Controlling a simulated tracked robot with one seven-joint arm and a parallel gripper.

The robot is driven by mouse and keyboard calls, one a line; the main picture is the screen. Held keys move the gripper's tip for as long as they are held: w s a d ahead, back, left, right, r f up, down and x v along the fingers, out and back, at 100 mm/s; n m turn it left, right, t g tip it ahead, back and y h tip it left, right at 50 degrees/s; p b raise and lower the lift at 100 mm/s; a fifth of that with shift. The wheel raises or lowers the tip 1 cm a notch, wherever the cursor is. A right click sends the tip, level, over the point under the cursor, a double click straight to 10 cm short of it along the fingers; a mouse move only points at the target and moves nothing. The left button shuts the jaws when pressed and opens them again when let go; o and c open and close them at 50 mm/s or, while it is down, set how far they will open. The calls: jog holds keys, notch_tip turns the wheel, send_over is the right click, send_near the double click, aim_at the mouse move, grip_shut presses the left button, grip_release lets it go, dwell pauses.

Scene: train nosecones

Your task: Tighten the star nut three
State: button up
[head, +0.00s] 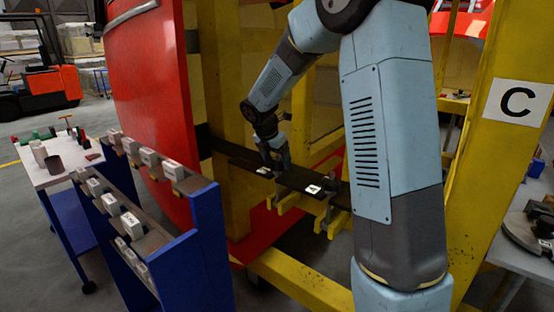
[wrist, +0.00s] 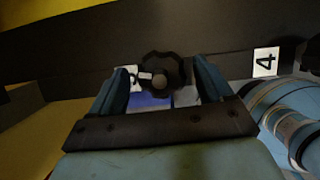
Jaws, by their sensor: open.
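A black star nut (wrist: 163,70) with a lobed rim shows in the wrist view on a dark bar (wrist: 210,62). My gripper (wrist: 160,82) is open, with one blue-grey finger on each side of the nut. I cannot tell whether the fingers touch it. A white label (wrist: 132,73) beside the nut is partly hidden, so its number is unreadable. A label with a 4 (wrist: 265,62) is on the bar to the right. In the head view my gripper (head: 275,155) is down at the dark bar (head: 295,178), and the nut there is hidden or too small to make out.
A yellow frame (head: 465,195) with a C sign (head: 519,101) stands close on the right. A red nosecone panel (head: 147,100) rises on the left. A blue rack (head: 205,250) with several grey-white blocks and a table (head: 55,175) with tools stand at left.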

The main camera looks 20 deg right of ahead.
jog(key=c, duration=1.1)
jog(key=shift+o, duration=0.2)
